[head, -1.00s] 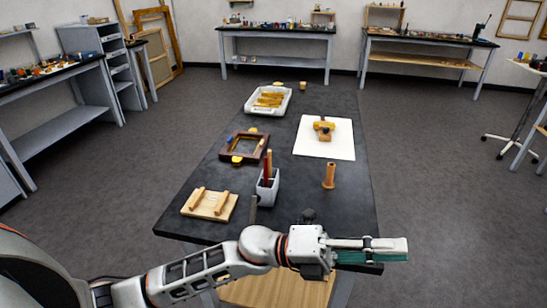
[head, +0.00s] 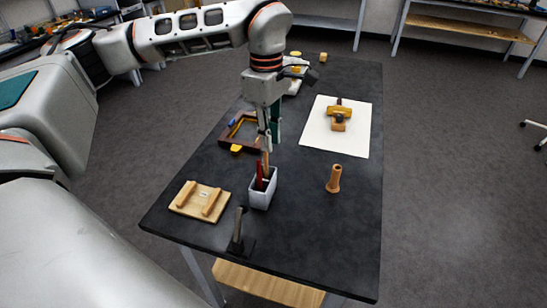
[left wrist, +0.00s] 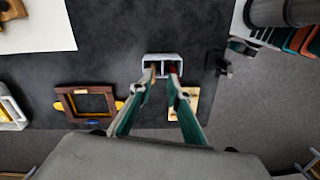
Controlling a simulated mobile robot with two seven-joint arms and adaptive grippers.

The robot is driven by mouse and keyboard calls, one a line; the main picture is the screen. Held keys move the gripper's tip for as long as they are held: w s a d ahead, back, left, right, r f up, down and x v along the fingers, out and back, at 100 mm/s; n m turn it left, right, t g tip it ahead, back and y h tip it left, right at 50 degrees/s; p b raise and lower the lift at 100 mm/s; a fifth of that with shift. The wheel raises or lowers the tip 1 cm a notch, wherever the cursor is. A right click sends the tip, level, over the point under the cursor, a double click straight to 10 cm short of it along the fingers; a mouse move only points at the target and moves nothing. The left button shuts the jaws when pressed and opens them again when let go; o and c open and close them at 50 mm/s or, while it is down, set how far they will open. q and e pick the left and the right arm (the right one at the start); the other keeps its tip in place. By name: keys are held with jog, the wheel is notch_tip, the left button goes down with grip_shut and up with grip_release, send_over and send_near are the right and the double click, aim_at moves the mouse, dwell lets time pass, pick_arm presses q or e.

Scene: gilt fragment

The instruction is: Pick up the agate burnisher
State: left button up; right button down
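A pale grey cup (head: 261,199) with compartments stands near the front of the black table and holds upright tools. A dark red tool (head: 259,177) and a light wooden tool (head: 267,162) rise from it; I cannot tell which is the agate burnisher. My left gripper (head: 269,143) points down just above the cup, near the tool tops. In the left wrist view its two fingers are apart, with the cup (left wrist: 163,59) beyond the tips. No tool is visibly held. My right gripper is in no view.
A wooden board with two bars (head: 199,201) lies left of the cup. A dark upright post (head: 239,231) stands in front. A turned wooden piece (head: 334,178) stands to the right. A brown frame (head: 237,146) lies behind. A white sheet (head: 350,148) bears a wooden object.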

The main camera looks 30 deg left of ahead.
pick_arm(q)
jog(key=shift+w+a+r, duration=0.3)
jog(key=shift+a+r, duration=0.2)
jog(key=shift+a, duration=0.25)
jog(key=shift+w+a+f+y, duration=0.1)
jog(key=shift+a+f+y, duration=0.1)
jog(key=shift+y, duration=0.1)
send_over(266, 163)
jog(key=f, duration=0.5)
jog(key=shift+w+a+f, duration=0.1)
jog(key=shift+a, duration=0.1)
jog(key=shift+w+f+p, duration=0.2)
jog(key=shift+f+p, duration=0.6)
jog(key=shift+f, duration=2.25)
grip_shut()
